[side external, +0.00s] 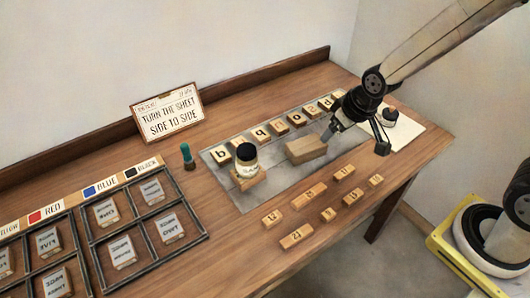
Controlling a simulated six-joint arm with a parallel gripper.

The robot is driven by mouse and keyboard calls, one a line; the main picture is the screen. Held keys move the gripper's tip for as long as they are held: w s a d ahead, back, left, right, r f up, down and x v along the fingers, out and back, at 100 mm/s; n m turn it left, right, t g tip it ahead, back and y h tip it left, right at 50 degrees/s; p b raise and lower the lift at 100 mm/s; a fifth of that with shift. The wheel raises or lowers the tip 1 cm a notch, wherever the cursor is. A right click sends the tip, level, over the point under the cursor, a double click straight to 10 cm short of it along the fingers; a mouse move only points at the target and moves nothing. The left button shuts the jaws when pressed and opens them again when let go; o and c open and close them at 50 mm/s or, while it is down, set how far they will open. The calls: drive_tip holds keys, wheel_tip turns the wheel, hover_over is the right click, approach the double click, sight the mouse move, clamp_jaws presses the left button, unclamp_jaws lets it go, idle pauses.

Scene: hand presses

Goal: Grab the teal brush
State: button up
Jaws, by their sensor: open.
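A small upright teal object with a dark lower end (187,155), which looks like the teal brush, stands on the wooden table left of the grey plate. Its bristles cannot be made out at this size. My gripper (355,142) is at the right end of the grey plate, well to the right of the teal object. Its jaws are open, with nothing seen between them. A plain wooden block (305,149) lies just left of the gripper.
A cream jar with a dark lid (246,160) sits on a wooden piece. Letter blocks (262,134) line the plate's back, numbered blocks (297,236) its front. A sign (167,113) stands behind; a divided tray (92,262) is at left. Another jar (389,117) is on white paper.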

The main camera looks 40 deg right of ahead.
drive_tip(key=w+a+f+n+t+y, duration=0.2)
drive_tip(key=w+a+f+t, duration=0.2)
drive_tip(key=w+a, duration=1)
drive_tip(key=t+y, duration=0.1)
drive_tip(key=t, duration=0.3)
approach(187, 148)
drive_tip(key=w+f, duration=0.2)
drive_tip(key=w, duration=0.1)
drive_tip(key=shift+a+f+n+t+y, duration=0.15)
drive_tip(key=shift+a+n+t+y, duration=0.15)
drive_tip(key=shift+a+n, duration=0.1)
drive_tip(key=shift+x, duration=1.3)
drive_tip(key=shift+w, duration=0.1)
drive_tip(key=shift+x, duration=2.5)
drive_tip(key=shift+d, duration=0.1)
clamp_jaws()
